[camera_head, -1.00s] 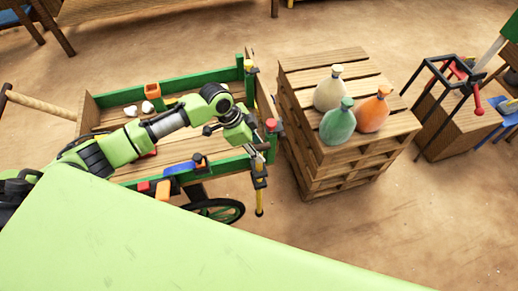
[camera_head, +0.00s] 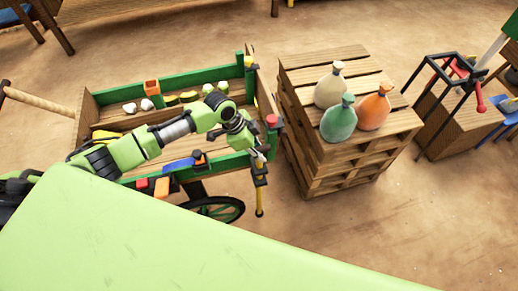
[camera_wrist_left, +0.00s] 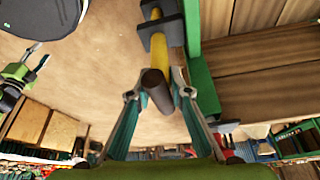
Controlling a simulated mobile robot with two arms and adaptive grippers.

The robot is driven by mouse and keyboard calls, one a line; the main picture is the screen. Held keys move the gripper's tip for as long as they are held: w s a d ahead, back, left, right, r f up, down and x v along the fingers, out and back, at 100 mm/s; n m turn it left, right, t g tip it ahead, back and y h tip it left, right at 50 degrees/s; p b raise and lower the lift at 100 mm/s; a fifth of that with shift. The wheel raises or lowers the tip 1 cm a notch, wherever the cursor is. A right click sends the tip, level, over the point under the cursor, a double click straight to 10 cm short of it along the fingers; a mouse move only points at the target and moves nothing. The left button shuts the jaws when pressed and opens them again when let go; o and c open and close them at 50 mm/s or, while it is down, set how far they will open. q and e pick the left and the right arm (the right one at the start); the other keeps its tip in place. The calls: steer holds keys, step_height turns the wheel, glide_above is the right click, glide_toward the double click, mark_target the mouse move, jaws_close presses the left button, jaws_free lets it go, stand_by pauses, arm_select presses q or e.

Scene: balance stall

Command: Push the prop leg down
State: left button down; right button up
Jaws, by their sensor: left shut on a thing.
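The prop leg (camera_head: 260,196) is a yellow rod hanging upright at the near right corner of the green-edged wooden cart. Dark brackets hold it to the cart, and its lower end shows below them. In the left wrist view the yellow rod (camera_wrist_left: 158,46) passes through the dark brackets, and its dark brown end points toward the camera. My left gripper (camera_head: 259,151) is at the top of the leg. In the left wrist view its fingers (camera_wrist_left: 158,90) are on either side of the dark end, shut on it.
The cart's green rail (camera_head: 220,165) and a red knob (camera_head: 272,121) are close to my left gripper. A wheel (camera_head: 217,209) is below. A pallet stack (camera_head: 310,62) with three tied sacks stands to the right. A light green surface (camera_head: 180,245) fills the foreground.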

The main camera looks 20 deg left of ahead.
arm_select(q)
step_height(320, 180, down, 7)
steer(key=shift+s+f+b, duration=0.1)
steer(key=shift+f+b, duration=0.05)
steer(key=shift+b, duration=1.1)
steer(key=shift+s, duration=0.15)
steer(key=c, duration=1.8)
jaws_free()
steer(key=shift+c, duration=0.2)
steer(key=shift+w, duration=0.2)
arm_select(e)
step_height(320, 180, down, 4)
steer(key=shift+w+r, duration=0.1)
steer(key=shift+r, duration=0.05)
arm_select(q)
glide_toward(259, 164)
steer(key=shift+w+a, duration=0.4)
steer(key=shift+a, duration=0.05)
